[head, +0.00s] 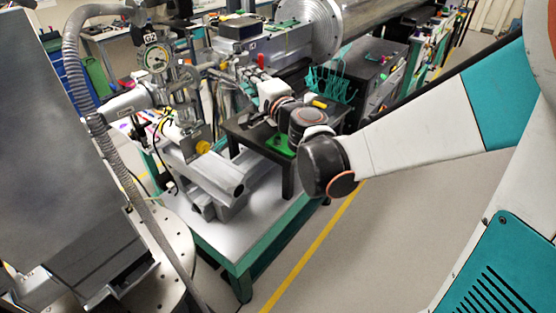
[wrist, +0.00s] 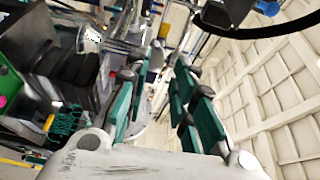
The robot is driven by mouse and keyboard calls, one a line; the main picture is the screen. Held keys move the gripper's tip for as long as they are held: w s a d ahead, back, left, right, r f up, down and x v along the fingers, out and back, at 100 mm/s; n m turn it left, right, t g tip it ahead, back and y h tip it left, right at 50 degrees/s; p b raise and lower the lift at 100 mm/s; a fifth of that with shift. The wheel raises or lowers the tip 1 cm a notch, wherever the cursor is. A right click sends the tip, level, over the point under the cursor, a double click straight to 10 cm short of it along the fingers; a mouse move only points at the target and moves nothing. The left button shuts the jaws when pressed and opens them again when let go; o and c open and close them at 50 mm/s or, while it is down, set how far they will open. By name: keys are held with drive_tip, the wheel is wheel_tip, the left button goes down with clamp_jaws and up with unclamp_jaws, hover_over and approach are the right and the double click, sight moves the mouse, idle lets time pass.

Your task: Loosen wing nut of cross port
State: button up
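My gripper (wrist: 158,76) shows in the wrist view, its two teal-padded fingers spread with a gap between them. I see nothing held. In the head view my arm comes from the right and bends over the bench; the fingers are too small to make out there. Metal vacuum fittings (head: 184,88), likely the cross port, stand left of my wrist with a round gauge (head: 154,59) beside them. I cannot make out the wing nut in either view. In the wrist view, blurred metal parts lie beyond the fingertips; I cannot tell whether the fingers touch any.
A ribbed hose (head: 97,125) runs down the left, by a grey cabinet (head: 45,120). A dark raised platform (head: 262,143) stands under my wrist on the bench (head: 222,230). The floor (head: 400,235) at right is clear.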

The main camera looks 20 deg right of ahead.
drive_tip(key=s+f+n+g+b, duration=0.3)
drive_tip(key=s+f+n+g, duration=0.1)
drive_tip(key=s+f, duration=0.3)
drive_tip(key=s+d+f+n+g+b, duration=0.1)
drive_tip(key=s+f+n+g+b, duration=0.3)
drive_tip(key=s, duration=0.7)
drive_tip(key=shift+s+f+n+g+h, duration=0.3)
drive_tip(key=shift+s+f+h, duration=0.1)
drive_tip(key=shift+f, duration=1)
drive_tip(key=shift+d, duration=0.15)
drive_tip(key=shift+c, duration=0.3)
